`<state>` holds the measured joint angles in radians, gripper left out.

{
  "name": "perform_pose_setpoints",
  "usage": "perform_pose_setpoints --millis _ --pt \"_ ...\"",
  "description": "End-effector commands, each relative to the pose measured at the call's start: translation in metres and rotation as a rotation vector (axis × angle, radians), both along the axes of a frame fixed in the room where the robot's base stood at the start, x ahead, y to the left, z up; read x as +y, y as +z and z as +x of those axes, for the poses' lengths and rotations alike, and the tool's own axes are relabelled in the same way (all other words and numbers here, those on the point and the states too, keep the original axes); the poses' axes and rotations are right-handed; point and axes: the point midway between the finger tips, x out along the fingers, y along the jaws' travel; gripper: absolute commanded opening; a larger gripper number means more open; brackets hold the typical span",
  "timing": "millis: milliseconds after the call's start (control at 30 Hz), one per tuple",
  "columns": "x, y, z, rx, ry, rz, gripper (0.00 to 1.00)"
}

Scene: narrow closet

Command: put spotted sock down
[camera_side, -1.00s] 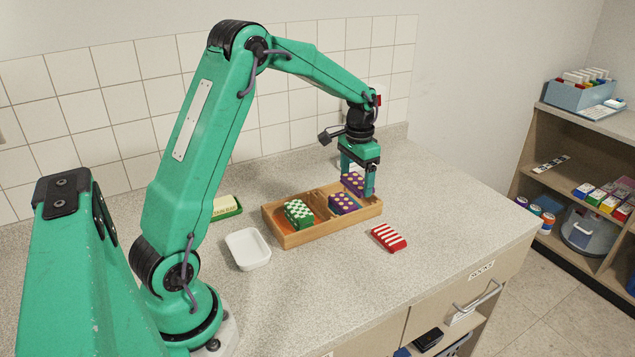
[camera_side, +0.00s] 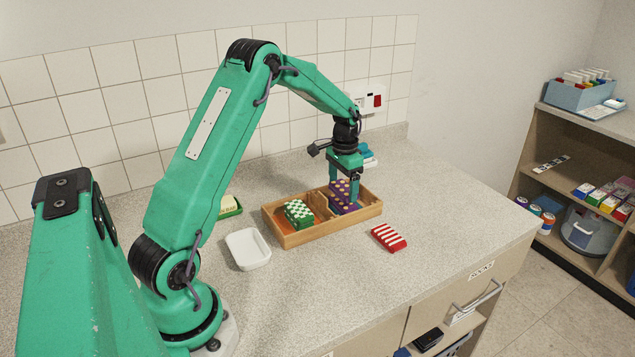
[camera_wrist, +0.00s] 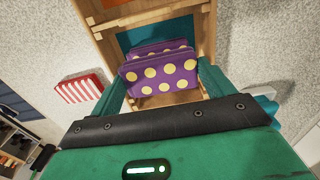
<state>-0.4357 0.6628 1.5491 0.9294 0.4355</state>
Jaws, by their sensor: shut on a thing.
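My gripper (camera_side: 343,194) is shut on a purple spotted sock with yellow dots (camera_wrist: 163,76), low at the wooden tray's (camera_side: 300,239) right compartment. The held sock also shows between the fingers in the side view (camera_side: 341,187). A second purple spotted sock (camera_wrist: 150,49) lies right beside it in that compartment, seen behind it in the wrist view. Whether the held sock touches the tray floor or the other sock is unclear. A green checked sock (camera_side: 298,212) sits in the left compartment. A red striped sock (camera_side: 388,238) lies on the counter, outside the tray.
A white dish (camera_side: 248,250) stands left of the tray, with a green soap holder (camera_side: 231,208) behind it. A blue and white item (camera_side: 369,155) is on the counter behind my gripper. The counter's right side is clear.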

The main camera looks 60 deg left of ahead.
Motion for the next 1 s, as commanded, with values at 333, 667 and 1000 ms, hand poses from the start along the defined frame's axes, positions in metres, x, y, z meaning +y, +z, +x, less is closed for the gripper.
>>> perform_pose_setpoints --millis 333,667,1000 --pt "0.0 -0.019 0.0 0.001 0.0 0.0 0.59" --pt "0.0 -0.022 0.0 0.0 0.0 0.0 0.85" --pt "0.0 -0.021 0.0 0.0 0.0 0.0 1.0"
